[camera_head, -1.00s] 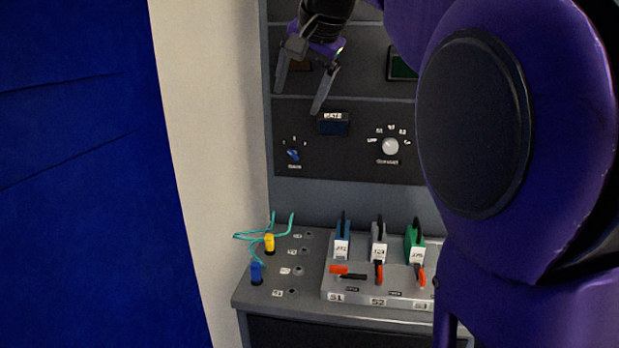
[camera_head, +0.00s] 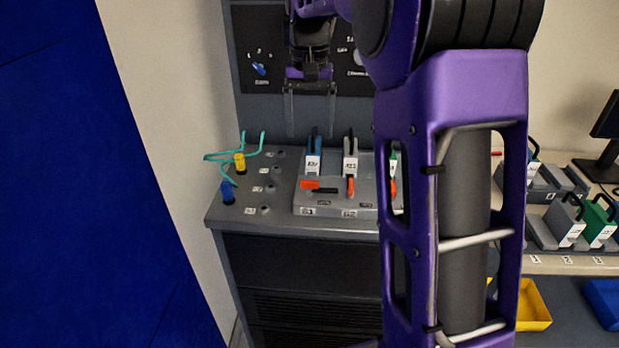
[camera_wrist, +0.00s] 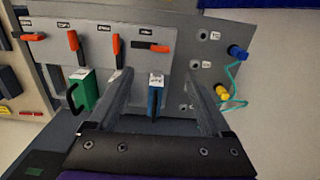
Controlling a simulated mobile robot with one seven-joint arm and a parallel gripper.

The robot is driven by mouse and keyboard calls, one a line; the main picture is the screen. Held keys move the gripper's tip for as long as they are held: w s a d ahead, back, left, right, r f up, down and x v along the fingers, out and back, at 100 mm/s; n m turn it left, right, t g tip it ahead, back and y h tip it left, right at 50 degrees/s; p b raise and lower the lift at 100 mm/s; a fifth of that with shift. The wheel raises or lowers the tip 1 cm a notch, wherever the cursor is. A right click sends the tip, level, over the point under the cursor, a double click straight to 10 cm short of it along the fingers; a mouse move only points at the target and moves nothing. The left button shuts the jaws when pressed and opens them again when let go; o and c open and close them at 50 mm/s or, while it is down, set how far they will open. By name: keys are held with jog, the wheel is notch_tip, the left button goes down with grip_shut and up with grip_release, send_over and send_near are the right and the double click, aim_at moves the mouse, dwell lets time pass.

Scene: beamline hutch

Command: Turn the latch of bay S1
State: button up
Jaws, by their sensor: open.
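The S1 latch is an orange handle (camera_head: 310,185) lying sideways on the grey block, in front of a blue module (camera_head: 313,160) and above the S1 label (camera_head: 307,211). The S1 latch also shows sideways in the wrist view (camera_wrist: 162,47), with the blue module (camera_wrist: 155,97) nearer me. My gripper (camera_head: 311,135) is open and empty, fingers pointing down, above and behind the module. In the wrist view my gripper's fingers (camera_wrist: 160,82) appear on either side of the blue module; contact cannot be told.
Blue (camera_head: 227,192) and yellow (camera_head: 240,163) plugs with a teal cable stand left. A green module (camera_wrist: 85,92) shows in the wrist view. A side bench with modules (camera_head: 566,220) and a yellow bin (camera_head: 532,306) stand right.

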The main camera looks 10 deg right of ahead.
aim_at(309, 181)
notch_tip(309, 181, down, 13)
jog(key=shift+f+b, duration=0.15)
jog(key=shift+b, duration=0.95)
grip_shut()
